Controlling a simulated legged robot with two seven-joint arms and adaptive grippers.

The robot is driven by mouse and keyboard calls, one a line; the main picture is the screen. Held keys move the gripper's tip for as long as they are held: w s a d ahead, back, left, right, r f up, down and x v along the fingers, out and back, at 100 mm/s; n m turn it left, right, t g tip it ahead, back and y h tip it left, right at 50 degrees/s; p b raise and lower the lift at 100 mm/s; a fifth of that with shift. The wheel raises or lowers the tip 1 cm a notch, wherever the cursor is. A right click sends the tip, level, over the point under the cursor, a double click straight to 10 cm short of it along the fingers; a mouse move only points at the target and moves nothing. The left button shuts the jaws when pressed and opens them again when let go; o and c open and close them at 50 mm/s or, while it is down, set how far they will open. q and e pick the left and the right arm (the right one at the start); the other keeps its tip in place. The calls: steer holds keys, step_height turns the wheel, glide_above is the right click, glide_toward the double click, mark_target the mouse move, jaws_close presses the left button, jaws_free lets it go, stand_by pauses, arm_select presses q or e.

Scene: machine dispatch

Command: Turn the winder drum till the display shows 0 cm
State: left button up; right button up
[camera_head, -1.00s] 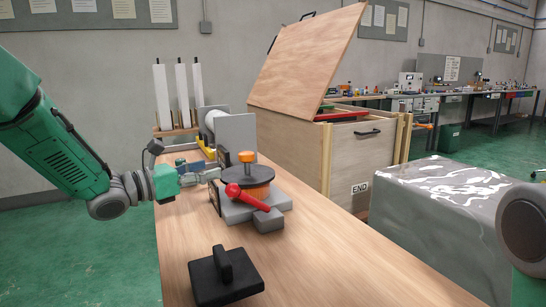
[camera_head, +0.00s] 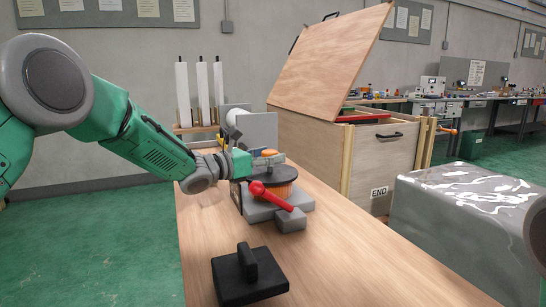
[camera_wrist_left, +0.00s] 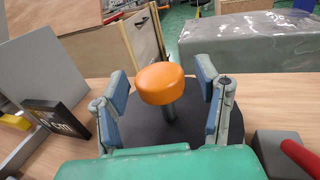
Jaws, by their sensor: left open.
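The winder has a dark round drum top (camera_head: 268,175) with an orange knob (camera_wrist_left: 160,82) on a short grey post. A copper-coloured winding shows under the top in the head view. My left gripper (camera_wrist_left: 162,92) is open, its blue-padded fingers on either side of the knob, with gaps visible at both sides. In the head view the left gripper (camera_head: 268,157) reaches over the drum from the left and partly hides the knob. A black display (camera_wrist_left: 60,120) stands left of the drum in the wrist view, seen at a slant; I read "0 cm", but cannot tell whether a digit precedes it. My right gripper is out of view.
A red-handled lever (camera_head: 268,195) sticks out at the drum's front. A black block with an upright grip (camera_head: 247,272) lies nearer on the table. A wooden crate with raised lid (camera_head: 385,160) stands behind right. White posts (camera_head: 201,95) stand at the back. The table's front right is clear.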

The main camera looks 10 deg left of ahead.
arm_select(q)
steer(key=shift+w+a, duration=0.15)
steer(key=shift+a, duration=0.5)
steer(key=shift+d, duration=0.4)
steer(key=shift+c, duration=0.9)
steer(key=shift+d+r, duration=0.1)
steer(key=shift+d, duration=0.6)
jaws_close()
steer(key=shift+a, duration=0.4)
steer(key=shift+d, duration=0.15)
steer(key=shift+f, duration=0.25)
steer(key=shift+o, duration=0.9)
jaws_free()
steer(key=shift+r, duration=0.1)
steer(key=shift+a, duration=0.25)
